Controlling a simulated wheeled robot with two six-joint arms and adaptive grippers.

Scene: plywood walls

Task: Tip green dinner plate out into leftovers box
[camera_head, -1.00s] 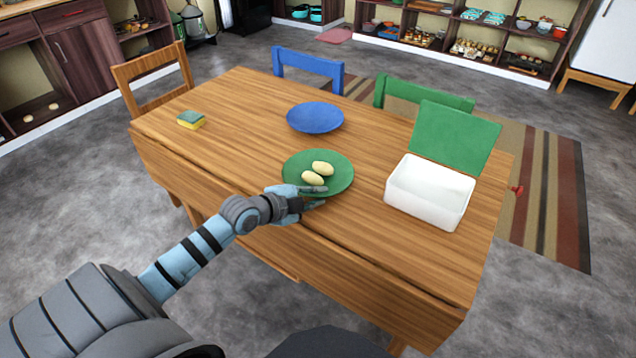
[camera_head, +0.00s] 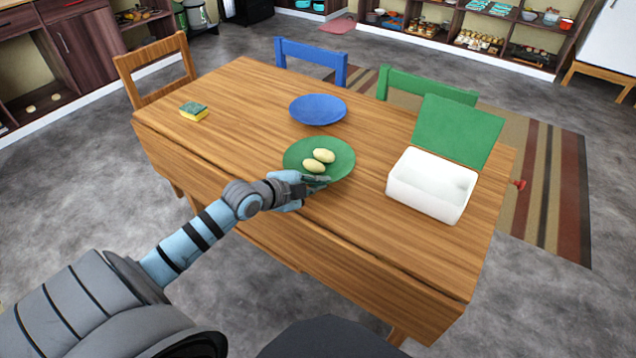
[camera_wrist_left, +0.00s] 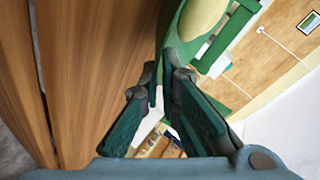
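The green dinner plate (camera_head: 337,170) lies flat near the front edge of the table, with two pale, potato-like pieces of food (camera_head: 319,161) on it. My left gripper (camera_head: 318,182) is at the plate's near rim. Its fingers look shut on the rim; in the left wrist view the green plate (camera_wrist_left: 175,38) runs in between the fingertips (camera_wrist_left: 163,75), with a food piece (camera_wrist_left: 203,16) above. The leftovers box (camera_head: 428,190) is white and stands open to the right of the plate. Its green lid (camera_head: 458,130) stands up at the back. My right gripper is not in view.
A blue plate (camera_head: 318,109) lies behind the green one. A sponge (camera_head: 194,111) lies at the table's left. Blue (camera_head: 311,62) and green (camera_head: 430,88) chairs stand behind the table (camera_head: 245,100). Bare tabletop lies between the green plate and the box.

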